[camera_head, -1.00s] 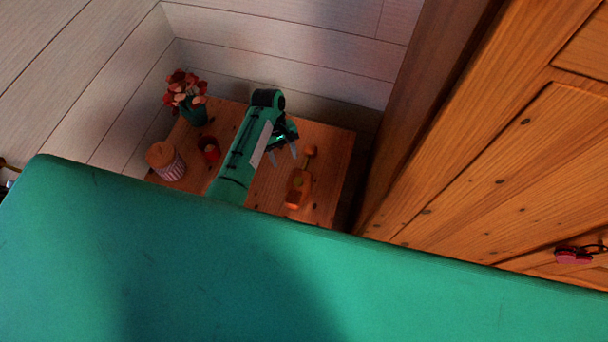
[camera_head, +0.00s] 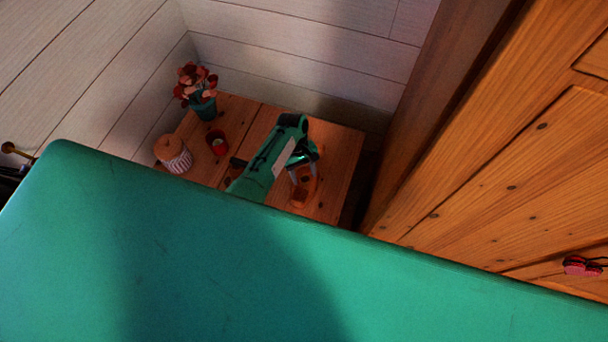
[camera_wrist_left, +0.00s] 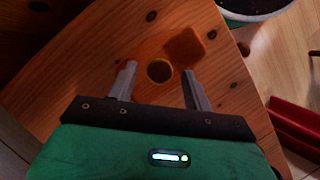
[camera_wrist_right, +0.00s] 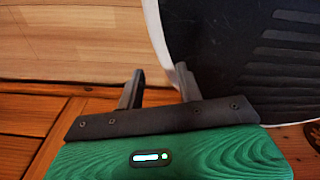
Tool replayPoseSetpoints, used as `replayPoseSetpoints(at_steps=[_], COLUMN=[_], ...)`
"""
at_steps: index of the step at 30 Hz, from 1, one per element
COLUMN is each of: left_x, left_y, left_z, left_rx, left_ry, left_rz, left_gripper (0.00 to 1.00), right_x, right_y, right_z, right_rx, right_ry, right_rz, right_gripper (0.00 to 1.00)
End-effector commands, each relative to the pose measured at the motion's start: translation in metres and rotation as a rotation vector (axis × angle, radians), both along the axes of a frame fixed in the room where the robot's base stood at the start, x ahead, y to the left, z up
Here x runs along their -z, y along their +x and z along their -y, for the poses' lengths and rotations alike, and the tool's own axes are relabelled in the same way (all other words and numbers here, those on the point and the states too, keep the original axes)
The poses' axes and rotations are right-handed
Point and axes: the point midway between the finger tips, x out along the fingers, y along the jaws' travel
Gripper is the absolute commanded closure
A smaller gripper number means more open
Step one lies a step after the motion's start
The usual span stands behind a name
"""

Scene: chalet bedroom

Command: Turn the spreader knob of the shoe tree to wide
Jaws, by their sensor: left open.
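The wooden shoe tree (camera_head: 300,197) lies on a small wooden table, partly hidden by my left arm in the head view. In the left wrist view its orange-brown body carries a squarish block (camera_wrist_left: 184,47) and a round, ring-like knob (camera_wrist_left: 159,71). My left gripper (camera_head: 305,174) is open over the shoe tree. In the left wrist view its fingertips stand on either side of the knob, with gaps visible; their height relative to it is unclear. My right gripper (camera_wrist_right: 157,78) is open and empty, away from the table; it is not in the head view.
The table (camera_head: 341,158) also holds a flower vase (camera_head: 204,107), a red cup (camera_head: 217,142) and a striped jar (camera_head: 174,154) at its left. A tall wooden cabinet (camera_head: 480,180) stands to the right. A black-and-white object (camera_wrist_right: 240,50) is beside my right gripper.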

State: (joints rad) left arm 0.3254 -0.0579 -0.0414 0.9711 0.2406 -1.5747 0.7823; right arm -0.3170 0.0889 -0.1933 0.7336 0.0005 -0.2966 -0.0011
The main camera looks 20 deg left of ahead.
Motion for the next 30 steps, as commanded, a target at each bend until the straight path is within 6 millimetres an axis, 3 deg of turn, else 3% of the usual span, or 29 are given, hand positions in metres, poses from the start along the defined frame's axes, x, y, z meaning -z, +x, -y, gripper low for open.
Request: replayPoseSetpoints(at_steps=[12, 19, 30], left_x=[0.008, 0.008, 0.007], left_y=[-0.003, -0.003, -0.002], left_z=[0.003, 0.002, 0.003], left_rx=[0.0, 0.0, 0.055], left_ry=[0.001, 0.001, 0.001], left_rz=[0.001, 0.001, -0.001], left_gripper=[0.49, 0.93, 0.93], right_x=[-0.001, 0.0, -0.003], right_y=[0.005, 0.0, -0.003], right_z=[0.0, -0.01, -0.01], right_rx=[0.0, 0.005, 0.004], right_ry=[0.0, 0.011, 0.011], right_rz=[0.008, 0.001, -0.002], right_gripper=[0.64, 0.64, 0.64])
